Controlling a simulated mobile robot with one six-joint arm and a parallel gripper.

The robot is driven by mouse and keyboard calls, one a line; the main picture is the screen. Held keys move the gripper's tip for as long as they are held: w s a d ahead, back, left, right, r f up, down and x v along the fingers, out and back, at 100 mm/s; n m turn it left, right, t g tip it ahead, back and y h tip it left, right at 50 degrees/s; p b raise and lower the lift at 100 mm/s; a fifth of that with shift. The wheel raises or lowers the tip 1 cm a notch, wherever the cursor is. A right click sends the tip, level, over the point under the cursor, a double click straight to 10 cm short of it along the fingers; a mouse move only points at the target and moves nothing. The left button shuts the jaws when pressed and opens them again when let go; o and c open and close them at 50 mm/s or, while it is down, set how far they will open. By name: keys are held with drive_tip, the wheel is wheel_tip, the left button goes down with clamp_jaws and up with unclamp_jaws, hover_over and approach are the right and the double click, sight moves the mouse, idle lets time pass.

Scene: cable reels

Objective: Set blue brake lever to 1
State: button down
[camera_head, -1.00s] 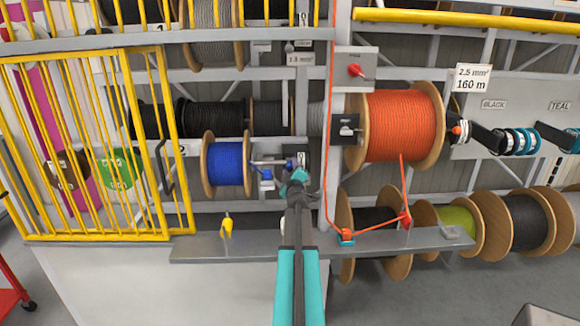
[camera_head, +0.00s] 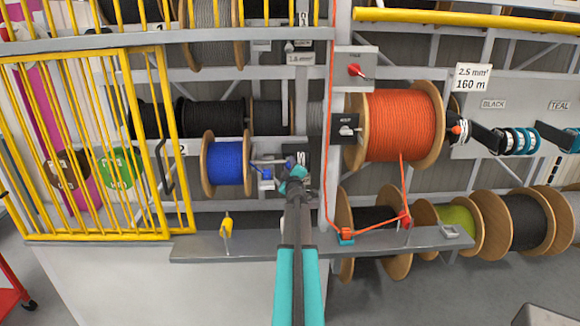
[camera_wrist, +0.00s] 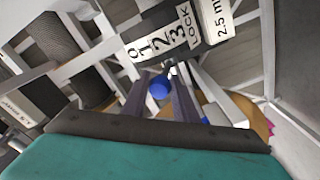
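The blue brake lever shows as a round blue knob (camera_wrist: 160,87) in the wrist view, below a white label strip (camera_wrist: 160,43) reading 0, 1, 2, 3 and LOCK. I cannot tell which mark the lever points to. My gripper's two dark fingers (camera_wrist: 161,95) stand apart on either side of the knob, and I see no clear grip on it. In the head view my gripper (camera_head: 294,174) is at the lever's dark panel, right of the blue cable reel (camera_head: 228,163). It hides most of the lever there.
A blue cable guide (camera_head: 266,173) is just left of my gripper. A grey shelf (camera_head: 205,246) with a yellow clip (camera_head: 227,227) runs below. The orange reel (camera_head: 402,126) and its taut cable are to the right. A yellow gate (camera_head: 95,150) stands at the left.

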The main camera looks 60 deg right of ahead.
drive_tip(key=shift+w+d+r+p, duration=0.15)
drive_tip(key=shift+r+p, duration=0.4)
drive_tip(key=c, duration=1.4)
unclamp_jaws()
drive_tip(key=shift+c, duration=0.2)
drive_tip(key=shift+a+f, duration=0.1)
drive_tip(key=shift+a, duration=0.1)
drive_tip(key=shift+s+a, duration=0.35)
drive_tip(key=shift+s, duration=0.1)
drive_tip(key=b+v, duration=0.1)
drive_tip(key=v, duration=1.1)
drive_tip(key=shift+s+a, duration=0.15)
drive_tip(key=shift+s, duration=0.05)
